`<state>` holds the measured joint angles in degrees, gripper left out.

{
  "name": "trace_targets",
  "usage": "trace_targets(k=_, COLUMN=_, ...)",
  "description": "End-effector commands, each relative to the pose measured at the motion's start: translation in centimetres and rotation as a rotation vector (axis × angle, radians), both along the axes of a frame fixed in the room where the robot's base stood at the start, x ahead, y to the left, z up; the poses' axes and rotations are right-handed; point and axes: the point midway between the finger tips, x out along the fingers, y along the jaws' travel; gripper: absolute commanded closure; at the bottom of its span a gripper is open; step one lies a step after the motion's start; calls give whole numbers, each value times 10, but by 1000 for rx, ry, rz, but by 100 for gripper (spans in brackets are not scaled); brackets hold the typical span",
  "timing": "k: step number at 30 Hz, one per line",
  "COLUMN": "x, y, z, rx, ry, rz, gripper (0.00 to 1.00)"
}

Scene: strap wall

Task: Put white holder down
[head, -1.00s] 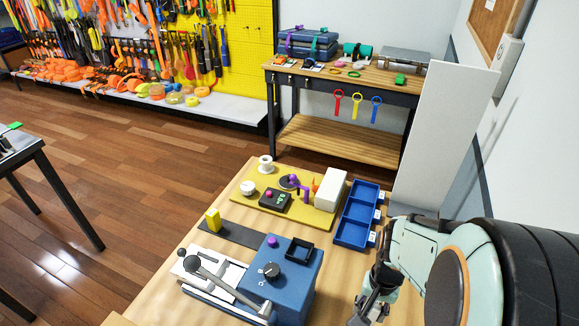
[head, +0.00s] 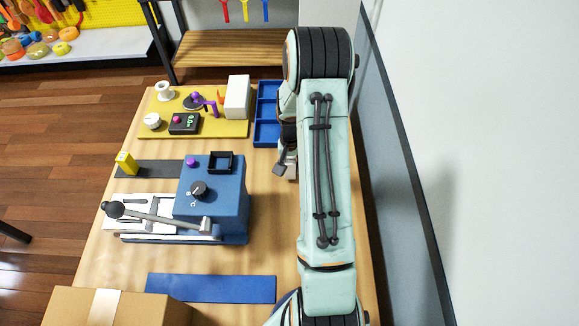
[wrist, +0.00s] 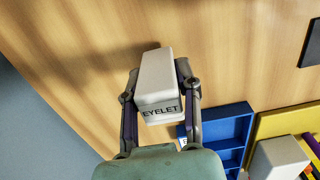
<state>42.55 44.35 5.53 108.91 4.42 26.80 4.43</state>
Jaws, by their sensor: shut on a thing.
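The white holder (wrist: 158,75), a block with the word EYELET on its near end, sits between the two fingers of my gripper (wrist: 158,70) in the wrist view. The fingers press on its two long sides. Bare wooden table lies beneath it, and shadows fall on the wood to the left, apart from the holder. How high it is above the table I cannot tell exactly. In the head view my gripper (head: 287,163) is right of the blue machine and just below the blue tray; my arm hides most of the holder.
The blue compartment tray (head: 267,122) is close by, with the yellow board (head: 215,130) and its white block (head: 237,97) to its left. The blue machine (head: 228,190) stands left of my arm. A blue mat (head: 210,289) and cardboard box (head: 70,307) are nearer.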

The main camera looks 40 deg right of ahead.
Motion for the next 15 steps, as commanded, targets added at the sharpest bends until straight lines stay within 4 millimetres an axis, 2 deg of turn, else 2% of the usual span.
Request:
trace_targets(k=3, x=0, y=0, z=-10, rx=-1, ry=-1, rz=0, gripper=100)
trace_targets(k=14, x=0, y=0, z=-13, rx=0, ry=-1, rz=0, gripper=100)
trace_targets(k=15, x=0, y=0, z=-13, rx=-1, ry=-2, rz=0, gripper=59)
